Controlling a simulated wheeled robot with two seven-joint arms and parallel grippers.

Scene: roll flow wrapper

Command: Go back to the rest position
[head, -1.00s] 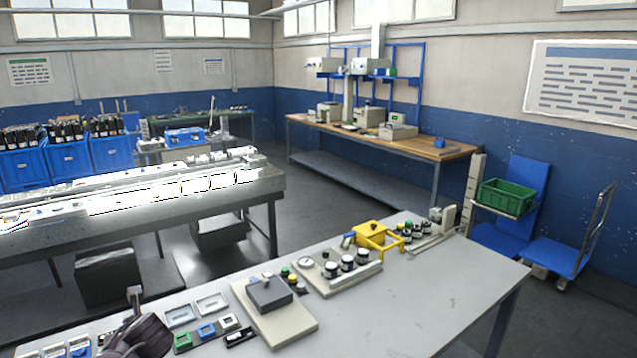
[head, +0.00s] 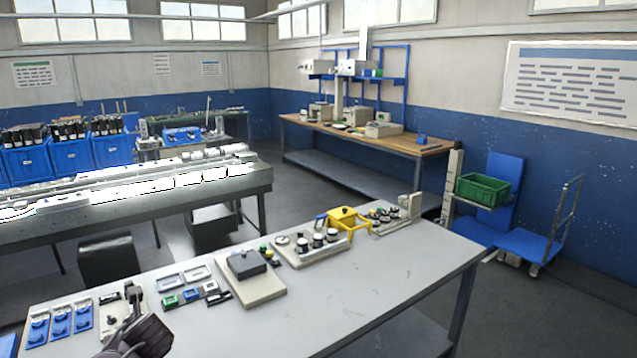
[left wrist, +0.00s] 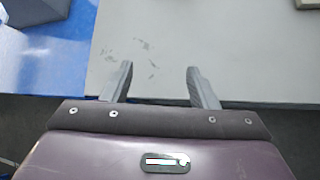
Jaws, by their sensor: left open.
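My left gripper (left wrist: 160,78) shows in the left wrist view with its two fingers apart and nothing between them. Its fingers point over the grey tabletop (left wrist: 240,45), near the edge that crosses that view. In the head view, a dark part of my arm (head: 147,335) shows at the bottom left, by the front of the grey workbench (head: 370,290). My right gripper is in neither view.
A conveyor line (head: 130,190) lies behind. A cart with a green crate (head: 483,188) stands right. The bench's right part is clear.

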